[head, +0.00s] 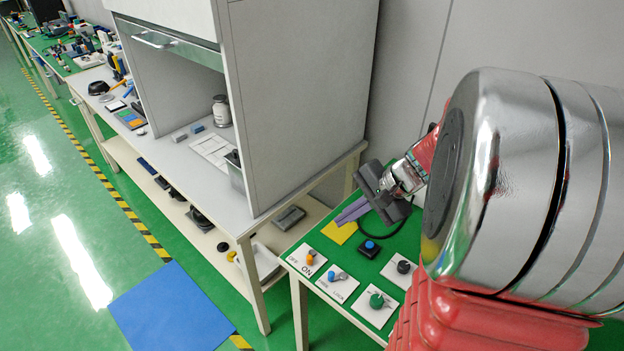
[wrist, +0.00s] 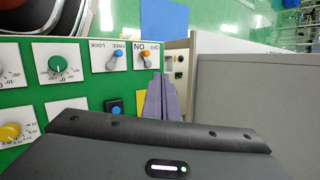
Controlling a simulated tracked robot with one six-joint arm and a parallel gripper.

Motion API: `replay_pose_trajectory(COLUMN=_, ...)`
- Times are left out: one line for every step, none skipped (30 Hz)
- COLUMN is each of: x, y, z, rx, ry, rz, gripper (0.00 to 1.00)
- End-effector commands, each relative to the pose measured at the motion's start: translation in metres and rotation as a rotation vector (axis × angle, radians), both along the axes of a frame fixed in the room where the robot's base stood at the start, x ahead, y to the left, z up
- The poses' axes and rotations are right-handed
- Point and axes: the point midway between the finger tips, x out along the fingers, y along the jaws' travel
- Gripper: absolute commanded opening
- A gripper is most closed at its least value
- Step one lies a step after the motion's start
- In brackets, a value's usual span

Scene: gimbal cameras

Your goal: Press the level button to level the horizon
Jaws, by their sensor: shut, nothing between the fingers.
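A black box with a blue round button (head: 369,247) sits on the green panel table (head: 322,240). It is the only push button I make out on the panel, and no label on it is readable. In the wrist view the blue button (wrist: 115,108) is partly covered by my gripper's dark body. My gripper (head: 341,217) has lavender fingers held together with nothing between them. In the head view they are left of the button, over or near a yellow square (head: 339,232). In the wrist view the fingers (wrist: 162,78) are right of the button; their height above the panel is unclear.
White plates carry an orange ON/OFF knob (head: 310,257), a blue FREE/LOCK lever (head: 335,276), a green dial (head: 377,300) and a black knob (head: 404,266). A grey cabinet (head: 300,110) on a bench stands left of the panel.

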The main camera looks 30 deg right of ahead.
Motion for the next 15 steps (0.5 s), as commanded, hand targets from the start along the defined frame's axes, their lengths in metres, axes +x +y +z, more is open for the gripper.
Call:
replay_pose_trajectory(x=0.000, y=-0.016, z=-0.007, rx=0.042, ry=0.003, rz=-0.062, gripper=0.00)
replay_pose_trajectory(x=0.001, y=-0.025, z=-0.011, rx=0.066, ry=0.002, rz=-0.097, gripper=0.00)
replay_pose_trajectory(x=0.001, y=-0.036, z=-0.015, rx=0.098, ry=0.000, rz=-0.144, gripper=0.00)
replay_pose_trajectory(x=0.002, y=-0.045, z=-0.019, rx=0.122, ry=-0.003, rz=-0.181, gripper=0.00)
replay_pose_trajectory(x=0.001, y=-0.054, z=-0.022, rx=0.143, ry=-0.006, rz=-0.214, gripper=0.00)
replay_pose_trajectory(x=0.001, y=-0.065, z=-0.026, rx=0.171, ry=-0.010, rz=-0.257, gripper=0.00)
replay_pose_trajectory(x=0.001, y=-0.073, z=-0.029, rx=0.191, ry=-0.013, rz=-0.287, gripper=0.00)
replay_pose_trajectory(x=0.000, y=-0.080, z=-0.032, rx=0.207, ry=-0.016, rz=-0.314, gripper=0.00)
replay_pose_trajectory(x=-0.001, y=-0.088, z=-0.035, rx=0.229, ry=-0.020, rz=-0.347, gripper=0.00)
replay_pose_trajectory(x=-0.001, y=-0.094, z=-0.037, rx=0.241, ry=-0.023, rz=-0.367, gripper=0.00)
replay_pose_trajectory(x=-0.002, y=-0.099, z=-0.039, rx=0.252, ry=-0.025, rz=-0.384, gripper=0.00)
replay_pose_trajectory(x=-0.003, y=-0.103, z=-0.041, rx=0.263, ry=-0.028, rz=-0.403, gripper=0.00)
replay_pose_trajectory(x=-0.003, y=-0.106, z=-0.042, rx=0.269, ry=-0.030, rz=-0.413, gripper=0.00)
replay_pose_trajectory(x=-0.003, y=-0.108, z=-0.042, rx=0.274, ry=-0.032, rz=-0.421, gripper=0.00)
replay_pose_trajectory(x=-0.003, y=-0.109, z=-0.043, rx=0.279, ry=-0.033, rz=-0.426, gripper=0.00)
